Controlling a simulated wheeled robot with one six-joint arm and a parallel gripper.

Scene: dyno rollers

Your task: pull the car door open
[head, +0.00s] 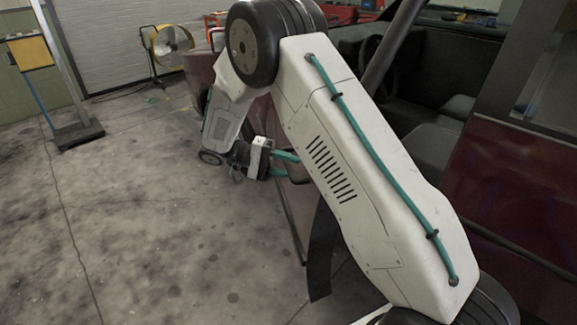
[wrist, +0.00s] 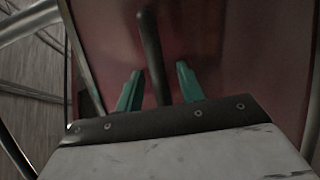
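The car door is a dark red panel (wrist: 235,50) that fills most of the wrist view. In the head view a strip of it (head: 298,210) shows beside my arm, which hides most of the rest. I cannot tell how far the door stands from the car body. A dark upright bar handle (wrist: 151,50) is on the panel. My gripper (wrist: 159,85) has its two green fingers apart, one on each side of the handle's lower part, with gaps visible on both sides. In the head view my gripper (head: 286,162) points right, toward the door.
The dark red car body (head: 515,185) stands on the right, with seats visible inside. The concrete floor (head: 170,220) left of the door is clear. A yellow fan (head: 170,45) and a yellow box on a post (head: 30,52) stand farther back on the left.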

